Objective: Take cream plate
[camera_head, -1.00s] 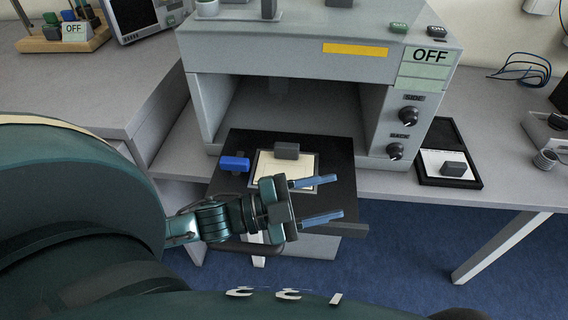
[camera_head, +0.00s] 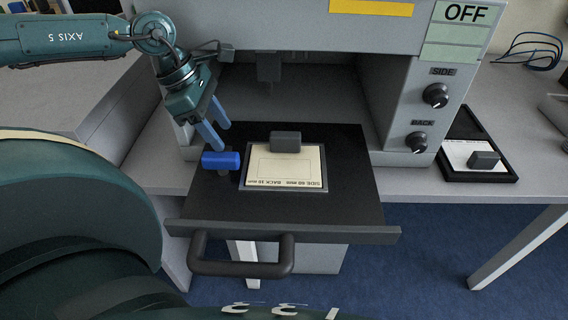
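The cream plate (camera_head: 262,170) lies flat on the black pull-out tray (camera_head: 355,200), with a grey block-shaped grip (camera_head: 286,142) at its back edge and printed text, upside down to me, along its front edge. My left gripper (camera_head: 219,136) comes from above left, left of the plate and apart from it. Its two blue fingers are parted and point down toward a blue block (camera_head: 221,161) on the tray. I cannot tell whether a fingertip touches that block. Nothing shows between the fingers. My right gripper is not in view.
The grey machine (camera_head: 385,100) with an OFF panel and two knobs stands behind the tray. The tray's dark handle (camera_head: 240,270) sticks out in front. A black holder (camera_head: 450,178) with a white plate and dark block lies on the bench at right.

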